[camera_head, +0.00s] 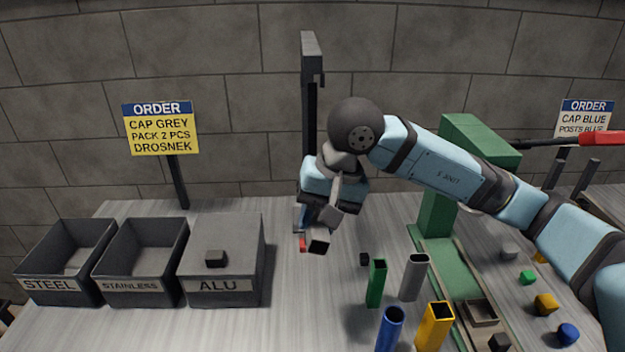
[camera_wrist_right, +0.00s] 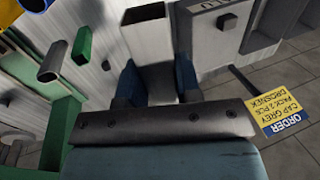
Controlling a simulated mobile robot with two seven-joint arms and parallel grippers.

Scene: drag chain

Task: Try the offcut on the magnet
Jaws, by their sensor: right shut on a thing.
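My right gripper (camera_head: 322,222) reaches in front of the dark post stand, above the table. It is shut on a grey square-section offcut (camera_head: 319,241), whose dark end faces the head camera. In the right wrist view the offcut (camera_wrist_right: 146,30) sticks out from between the two fingers (camera_wrist_right: 157,88). A small red piece (camera_head: 302,243), with blue above it, shows at the foot of the stand, just left of the offcut; it looks like the magnet, but the gripper partly hides it. I cannot tell whether the offcut touches it. My left gripper is not in view.
Bins marked STEEL (camera_head: 50,286), STAINLESS (camera_head: 130,286) and ALU (camera_head: 225,287) stand at left; ALU looks covered, with a dark block (camera_head: 215,258) on top. Upright green (camera_head: 376,284), grey (camera_head: 413,278), blue (camera_head: 390,330) and yellow (camera_head: 434,328) tubes and a green press (camera_head: 437,210) stand at right.

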